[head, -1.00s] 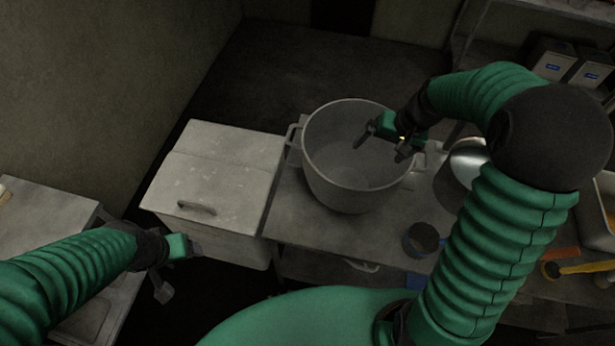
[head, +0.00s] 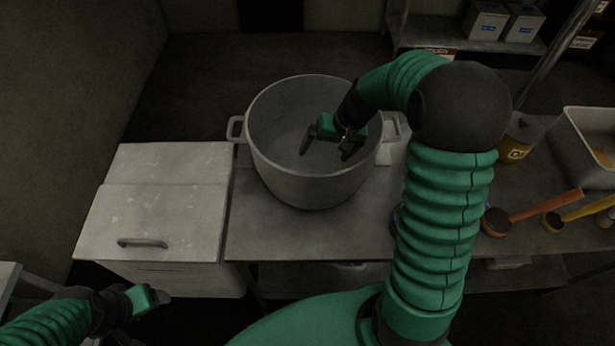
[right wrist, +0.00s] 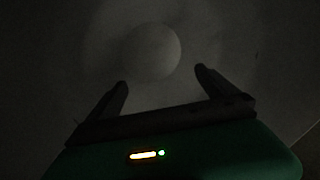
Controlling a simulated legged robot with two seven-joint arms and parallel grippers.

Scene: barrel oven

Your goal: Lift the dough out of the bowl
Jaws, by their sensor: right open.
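A large grey metal bowl (head: 310,188) with side handles stands on the counter in the middle of the head view. My right gripper (head: 326,146) is over and partly inside its opening, fingers apart and empty. In the right wrist view a pale round dough (right wrist: 152,52) lies beyond the right gripper's open fingertips (right wrist: 161,78), slightly left of the middle, not touching them. The dough is not visible in the head view. My left gripper (head: 152,298) is at the lower left, away from the bowl; its jaws are too unclear to judge.
A pale lidded chest (head: 165,195) stands left of the bowl. The grey counter (head: 290,240) is bare in front of the bowl. To the right are a yellow-labelled jar (head: 516,145), an orange-handled scoop (head: 545,205), a yellow-handled one (head: 585,210) and a pale tub (head: 590,150).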

